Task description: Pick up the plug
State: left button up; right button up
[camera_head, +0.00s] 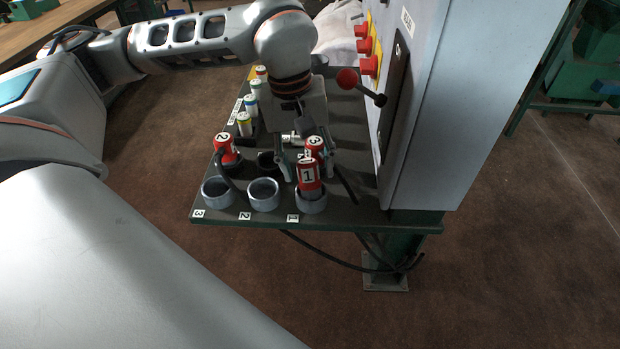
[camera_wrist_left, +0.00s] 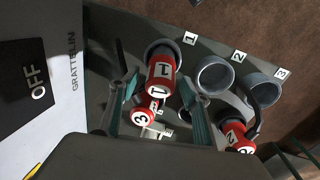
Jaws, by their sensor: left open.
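A red plug marked 1 (camera_head: 309,180) stands in the grey ring socket at label 1 (camera_head: 312,206), at the front of the dark table. A red plug marked 3 (camera_head: 315,145) is just behind it, partly hidden. A red plug marked 2 (camera_head: 226,149) stands to the left with a black cable. My left gripper (camera_head: 305,164) points down over plugs 1 and 3. In the left wrist view its open fingers lie either side of plug 1 (camera_wrist_left: 161,72) and plug 3 (camera_wrist_left: 142,116), with no grip visible. My right gripper is not in view.
Empty ring sockets stand at labels 2 (camera_head: 263,195) and 3 (camera_head: 217,193). White capped cylinders (camera_head: 244,123) line the table's left side. A grey control cabinet (camera_head: 435,100) with red buttons and a red-knobbed lever (camera_head: 348,79) rises close on the right.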

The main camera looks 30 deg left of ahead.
pick_arm(q)
jog(key=shift+f, duration=0.4)
jog(key=shift+c, duration=0.3)
grip_shut()
jog(key=shift+r, duration=0.1)
